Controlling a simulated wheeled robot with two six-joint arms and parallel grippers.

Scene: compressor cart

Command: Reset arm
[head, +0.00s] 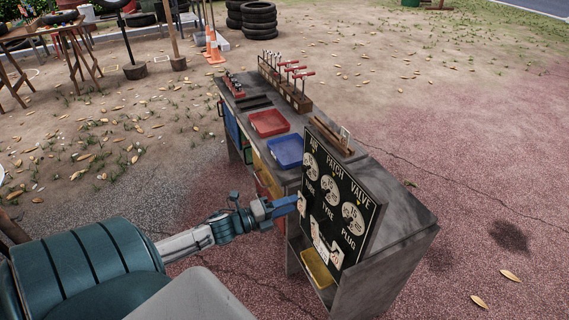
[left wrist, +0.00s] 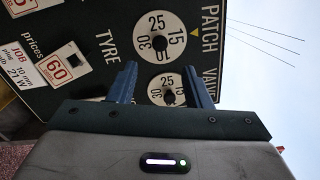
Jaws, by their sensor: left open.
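My left arm reaches in from the left in the head view. My left gripper (head: 287,206) is at the left edge of a dark sign board (head: 335,228) on the cart. In the left wrist view its two blue fingers (left wrist: 160,85) are apart with nothing between them. The board (left wrist: 100,30) fills much of that view behind the fingers, with white dials and the words PATCH, TYRE and VALVE. Whether the fingers touch the board cannot be told. My right gripper is not in either view.
The grey cart (head: 405,215) carries a red tray (head: 269,123), a blue tray (head: 286,151) and a rack of red-handled tools (head: 290,85). A yellow tray (head: 317,268) sits low at its front. Tyres (head: 259,20) and orange cones (head: 215,48) stand behind. Open ground lies right.

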